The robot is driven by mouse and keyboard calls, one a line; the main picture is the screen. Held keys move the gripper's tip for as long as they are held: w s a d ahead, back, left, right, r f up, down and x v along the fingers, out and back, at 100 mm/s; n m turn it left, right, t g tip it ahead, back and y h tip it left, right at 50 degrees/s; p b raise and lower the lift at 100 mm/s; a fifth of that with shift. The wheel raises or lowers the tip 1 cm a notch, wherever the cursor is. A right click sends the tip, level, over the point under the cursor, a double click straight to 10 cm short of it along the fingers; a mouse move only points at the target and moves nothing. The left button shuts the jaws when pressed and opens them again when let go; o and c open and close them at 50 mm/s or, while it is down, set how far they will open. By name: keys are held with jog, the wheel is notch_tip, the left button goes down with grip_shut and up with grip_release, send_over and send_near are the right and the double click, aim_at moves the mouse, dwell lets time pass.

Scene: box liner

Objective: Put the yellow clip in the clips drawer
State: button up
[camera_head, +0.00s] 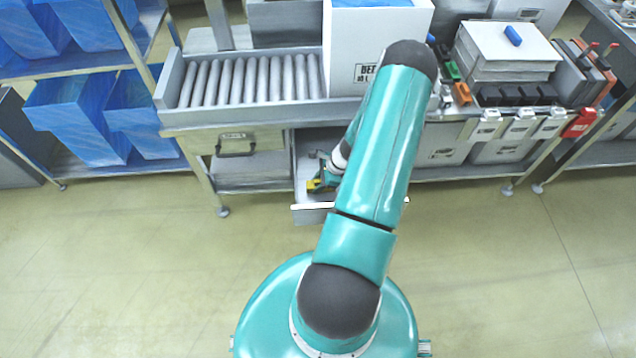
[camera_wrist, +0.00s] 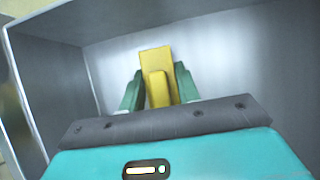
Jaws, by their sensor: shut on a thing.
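The yellow clip (camera_wrist: 157,75) is held between the two green fingers of my gripper (camera_wrist: 160,92) in the wrist view. Grey drawer walls stand around it, and a pale surface lies beyond the clip. In the head view my gripper (camera_head: 325,179) is low at an open drawer (camera_head: 312,214) under the bench, with the yellow clip (camera_head: 316,186) showing at its tip. My arm hides the right part of this drawer. I cannot tell whether the clip touches the drawer floor, and no drawer label is readable.
A roller conveyor (camera_head: 250,80) and a white box (camera_head: 350,45) are on the bench above. A closed drawer with a dark handle (camera_head: 236,148) is to the left. Blue bins (camera_head: 75,115) fill the left shelf. The floor in front is clear.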

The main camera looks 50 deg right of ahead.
jog(key=shift+f, duration=0.15)
jog(key=o, duration=0.9)
jog(key=shift+o, duration=0.2)
jog(key=v, duration=1.2)
jog(key=w+a+r+n+g+h, duration=0.1)
jog(key=w+a+r+n, duration=0.4)
jog(key=r, duration=0.4)
jog(key=w+a+r+n, duration=0.3)
jog(key=a+r+n, duration=0.1)
jog(key=a+r, duration=0.35)
jog(key=w+a+r+n+g+h, duration=0.1)
jog(key=w+a+r+n, duration=0.35)
jog(key=r, duration=0.45)
jog(key=s+a+r+n+t+h, duration=0.1)
jog(key=s+a+r+n, duration=0.4)
jog(key=a, duration=0.6)
jog(key=s+a+r+n+t+h, duration=0.1)
jog(key=s+a+r+n+t, duration=0.1)
jog(key=s+a+r+n, duration=0.4)
jog(key=shift+a+r+n, duration=1.65)
jog(key=shift+a+r, duration=0.8)
jog(key=shift+a, duration=0.15)
